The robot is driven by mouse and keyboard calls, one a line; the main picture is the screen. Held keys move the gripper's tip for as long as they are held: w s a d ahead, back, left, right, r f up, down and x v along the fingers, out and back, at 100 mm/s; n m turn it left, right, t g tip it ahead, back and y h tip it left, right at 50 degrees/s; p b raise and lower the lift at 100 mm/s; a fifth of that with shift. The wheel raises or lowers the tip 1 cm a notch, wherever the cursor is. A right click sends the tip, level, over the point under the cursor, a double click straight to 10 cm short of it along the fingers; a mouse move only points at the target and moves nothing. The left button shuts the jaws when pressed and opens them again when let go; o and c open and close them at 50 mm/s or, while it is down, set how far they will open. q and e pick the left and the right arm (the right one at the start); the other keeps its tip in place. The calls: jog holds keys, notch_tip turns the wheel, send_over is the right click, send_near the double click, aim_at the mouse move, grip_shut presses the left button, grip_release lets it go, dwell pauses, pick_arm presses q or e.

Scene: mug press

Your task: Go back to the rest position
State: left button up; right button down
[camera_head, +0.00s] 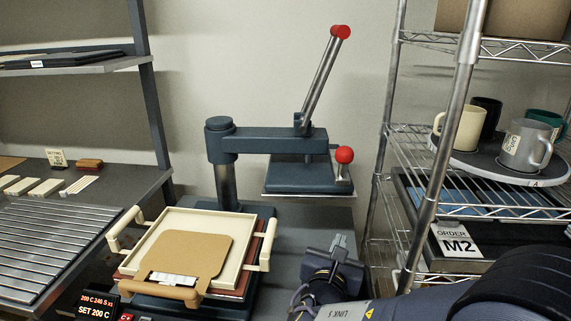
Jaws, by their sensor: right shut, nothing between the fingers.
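My right gripper (335,257) is at the lower middle of the head view, shut and empty, with its arm coming in from the lower right. It is apart from the press and sits to the right of the cream tray. The heat press (265,141) stands at the centre, its upper plate (300,178) swung out to the right of the post. Its long lever with a red knob (341,32) points up. A second red knob (344,155) is above the plate. My left gripper is out of view.
A cream tray with handles (181,222) holds a tan board (195,250) on the press base. A wire rack (420,150) at right bears a round tray (470,160) with several mugs. A slatted rack (50,245) and shelf (75,65) are at left.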

jog(key=s+d+f+m+g+h, duration=0.1)
jog(key=s+d+f+m+g, duration=0.3)
jog(key=d+m, duration=0.2)
jog(key=s+d+f+m+g, duration=0.3)
jog(key=s+d+m+g, duration=0.15)
jog(key=d, duration=0.25)
jog(key=s+a+f+m+g+y, duration=0.1)
jog(key=s+f+m+g+y, duration=0.1)
jog(key=s+m+y, duration=0.35)
jog(key=s+a+f+m+g+y, duration=0.1)
jog(key=s+f+m+g+y, duration=0.15)
jog(key=s+m, duration=0.6)
jog(key=s+a+r+m+t+y, duration=0.35)
jog(key=a+r+m, duration=0.2)
jog(key=m, duration=0.25)
notch_tip(320, 180, up, 17)
jog(key=p, duration=1.7)
jog(key=shift+a+f+g, duration=0.2)
jog(key=shift+g, duration=0.15)
jog(key=shift+n, duration=0.25)
